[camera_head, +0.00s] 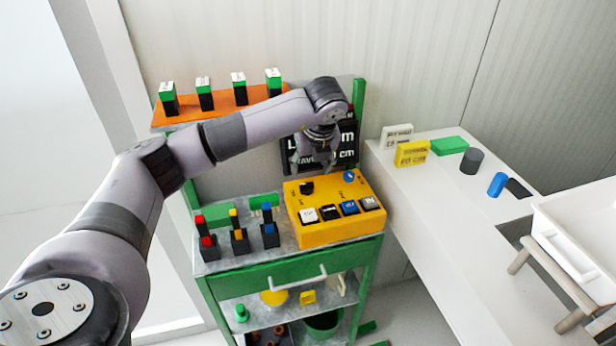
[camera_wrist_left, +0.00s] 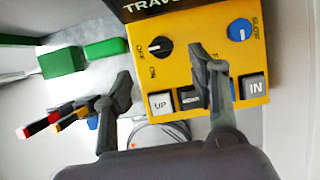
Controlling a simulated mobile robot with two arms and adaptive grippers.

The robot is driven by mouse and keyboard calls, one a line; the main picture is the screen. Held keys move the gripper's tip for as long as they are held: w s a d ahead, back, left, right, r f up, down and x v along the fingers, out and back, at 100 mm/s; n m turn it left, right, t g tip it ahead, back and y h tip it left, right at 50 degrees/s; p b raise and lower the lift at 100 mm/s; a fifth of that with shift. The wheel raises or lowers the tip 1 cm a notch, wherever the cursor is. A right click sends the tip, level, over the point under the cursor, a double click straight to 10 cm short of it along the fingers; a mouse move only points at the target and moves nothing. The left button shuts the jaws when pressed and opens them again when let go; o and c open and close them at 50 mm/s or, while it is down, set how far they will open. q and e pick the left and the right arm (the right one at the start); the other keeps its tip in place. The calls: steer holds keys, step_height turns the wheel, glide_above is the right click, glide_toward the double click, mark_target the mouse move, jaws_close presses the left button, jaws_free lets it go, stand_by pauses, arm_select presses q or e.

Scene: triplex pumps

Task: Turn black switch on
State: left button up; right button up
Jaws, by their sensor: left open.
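The black switch (camera_head: 307,188) is a round knob on the upper left of the yellow control box (camera_head: 340,233). In the left wrist view the black switch (camera_wrist_left: 160,47) sits beside the printed words OFF and ON; I cannot tell its exact setting. My left gripper (camera_head: 314,164) hangs above the back of the box, with its fingers pointing down. In the left wrist view the left gripper (camera_wrist_left: 161,75) is open and empty, its fingers spread on either side of the knob's column and apart from the knob. The right gripper is not in view.
A blue knob (camera_head: 349,176) and a row of push buttons (camera_head: 330,212) share the box. Several small coloured switches (camera_head: 239,236) stand left of it on the green cart. A dark sign (camera_head: 345,145) stands behind. A white table (camera_head: 425,215) lies to the right.

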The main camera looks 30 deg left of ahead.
mark_target(307, 184)
arm_select(q)
steer(key=p+x, duration=0.1)
steer(key=x, duration=0.6)
steer(key=shift+f+p, duration=0.4)
steer(key=shift+w+a+f, duration=0.25)
steer(key=shift+f, duration=0.35)
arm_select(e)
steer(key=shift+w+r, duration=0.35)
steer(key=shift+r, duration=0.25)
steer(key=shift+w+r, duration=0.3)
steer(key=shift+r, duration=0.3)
arm_select(q)
steer(key=shift+c, duration=0.4)
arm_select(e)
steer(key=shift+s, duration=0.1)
arm_select(q)
steer(key=c, duration=1.1)
